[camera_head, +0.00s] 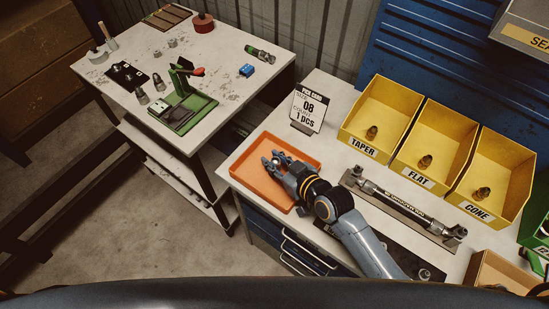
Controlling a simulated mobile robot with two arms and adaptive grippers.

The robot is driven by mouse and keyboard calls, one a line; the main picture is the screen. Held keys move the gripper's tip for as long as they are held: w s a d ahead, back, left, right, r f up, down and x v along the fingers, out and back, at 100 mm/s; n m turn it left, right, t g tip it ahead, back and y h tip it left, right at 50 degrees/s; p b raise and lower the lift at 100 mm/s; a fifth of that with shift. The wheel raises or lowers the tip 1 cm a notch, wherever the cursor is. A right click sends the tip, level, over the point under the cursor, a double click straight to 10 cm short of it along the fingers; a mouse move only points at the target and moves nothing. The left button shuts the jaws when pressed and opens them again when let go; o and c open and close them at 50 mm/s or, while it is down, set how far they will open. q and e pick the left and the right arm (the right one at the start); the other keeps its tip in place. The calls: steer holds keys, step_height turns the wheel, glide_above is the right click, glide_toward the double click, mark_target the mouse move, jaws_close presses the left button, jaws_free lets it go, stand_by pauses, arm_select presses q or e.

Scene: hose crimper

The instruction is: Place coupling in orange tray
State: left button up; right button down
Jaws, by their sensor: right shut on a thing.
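The orange tray (258,190) lies on the front left part of the right-hand bench. My right gripper (274,164) is over the tray, its arm coming in from the lower right. It is shut on a small metal coupling (277,159), which is mostly hidden by the fingers. I cannot tell whether the coupling touches the tray floor. Other couplings lie in the yellow bins marked TAPER (372,132), FLAT (425,161) and CONE (482,193). A card (309,107) reads size 08, 1 pcs. My left gripper is not in view.
A hose assembly on a long holder (405,209) lies right of the tray. A cardboard box (500,272) is at the lower right. The left table (215,60) holds a green tool (185,108) and several small parts. A gap separates the benches.

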steer(key=c, duration=1.6)
jaws_free()
steer(key=shift+f, duration=0.2)
steer(key=o, duration=0.5)
steer(key=shift+c, duration=0.2)
steer(key=shift+r, duration=0.1)
steer(key=shift+s+d+r, duration=0.1)
steer(key=b+v, duration=0.1)
steer(key=v, duration=1)
steer(key=shift+s+d+r+b, duration=0.2)
steer(key=shift+s+r+b, duration=0.1)
steer(key=shift+b, duration=0.1)
